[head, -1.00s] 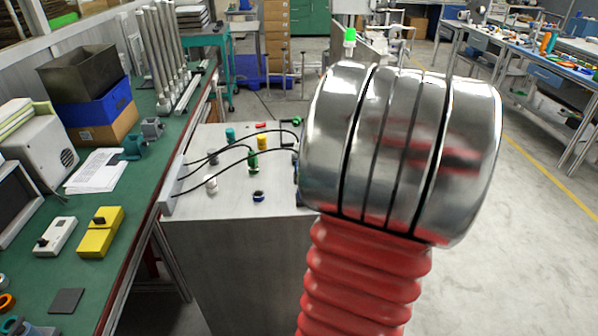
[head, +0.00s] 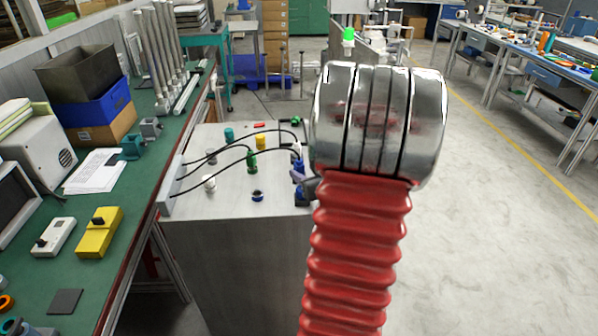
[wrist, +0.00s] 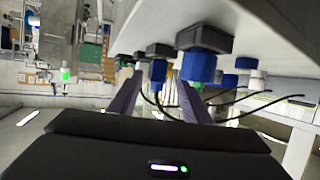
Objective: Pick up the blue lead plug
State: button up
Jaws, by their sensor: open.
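The blue lead plug (head: 298,164) stands near the right edge of the grey cabinet top, partly hidden by my arm. In the wrist view the blue plug (wrist: 158,73) shows between my two purple fingers, with a black base above it and black cable nearby. My gripper (wrist: 160,82) is open, one finger on each side of the plug; I cannot tell whether either touches it. In the head view only bits of my gripper (head: 299,163) show beside the arm.
Another blue part on a black base (wrist: 198,66) sits close right of my fingers in the wrist view. The cabinet top (head: 225,215) also carries green (head: 251,161), white (head: 209,183) and yellow (head: 261,142) parts and black cables. A green workbench (head: 130,200) stands left.

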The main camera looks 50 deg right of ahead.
aim_at(301, 169)
jog(key=shift+x, duration=2.6)
jog(key=shift+s+d, duration=0.1)
jog(key=shift+c, duration=0.2)
grip_shut()
